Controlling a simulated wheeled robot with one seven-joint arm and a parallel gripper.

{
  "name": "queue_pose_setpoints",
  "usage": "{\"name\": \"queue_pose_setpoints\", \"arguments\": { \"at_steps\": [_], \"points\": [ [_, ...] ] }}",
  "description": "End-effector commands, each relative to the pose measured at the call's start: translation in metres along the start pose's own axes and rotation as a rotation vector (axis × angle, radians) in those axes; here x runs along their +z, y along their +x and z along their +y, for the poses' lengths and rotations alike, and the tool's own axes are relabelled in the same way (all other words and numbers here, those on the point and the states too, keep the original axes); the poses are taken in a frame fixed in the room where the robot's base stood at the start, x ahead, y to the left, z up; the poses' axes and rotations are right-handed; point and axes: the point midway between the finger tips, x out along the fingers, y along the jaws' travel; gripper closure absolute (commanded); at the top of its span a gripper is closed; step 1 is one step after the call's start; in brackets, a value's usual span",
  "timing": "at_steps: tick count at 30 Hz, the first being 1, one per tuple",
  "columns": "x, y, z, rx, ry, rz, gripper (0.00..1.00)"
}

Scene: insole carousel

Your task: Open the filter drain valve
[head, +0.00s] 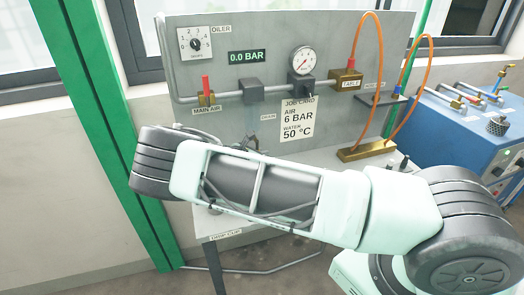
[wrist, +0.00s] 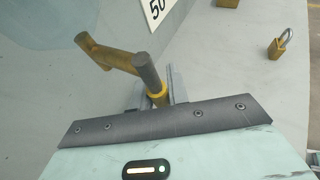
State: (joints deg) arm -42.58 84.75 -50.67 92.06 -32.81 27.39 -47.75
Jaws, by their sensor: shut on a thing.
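In the wrist view a small brass fitting (wrist: 106,55) with a grey rod (wrist: 146,70) and a yellow collar (wrist: 158,93) stands in front of the grey panel; I take it to be the filter drain valve. My gripper (wrist: 157,92) is shut on it, one finger on each side of the yellow collar. The lower part is hidden behind the gripper body. In the head view the DRAIN label (head: 268,117) shows below the dark filter housing (head: 252,90). The valve and my fingers are mostly hidden there behind my arm.
The red-handled main air valve (head: 206,90), dial gauge (head: 303,60) and job card (head: 297,119) are on the panel. The display (head: 248,57) reads 0.0 BAR. An orange hose (head: 357,38) loops at right. A brass padlock (wrist: 281,43) lies apart from my gripper.

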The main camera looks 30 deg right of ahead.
Motion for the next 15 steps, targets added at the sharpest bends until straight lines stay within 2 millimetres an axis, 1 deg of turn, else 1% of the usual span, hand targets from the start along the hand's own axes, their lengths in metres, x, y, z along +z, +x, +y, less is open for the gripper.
{"name": "queue_pose_setpoints", "arguments": {
  "at_steps": [5,6,8,9,15],
  "points": [
    [-0.0006,-0.0005,0.0009,0.002,0.002,0.001,1.0],
    [-0.0006,-0.0006,0.0009,0.002,0.002,0.001,0.81],
    [-0.0006,-0.0006,0.0009,0.002,0.002,0.0,0.64],
    [-0.0005,-0.0006,0.0009,0.002,0.001,0.0,0.62],
    [-0.0003,-0.0004,0.0006,0.001,0.001,-0.001,0.62]
  ]
}}
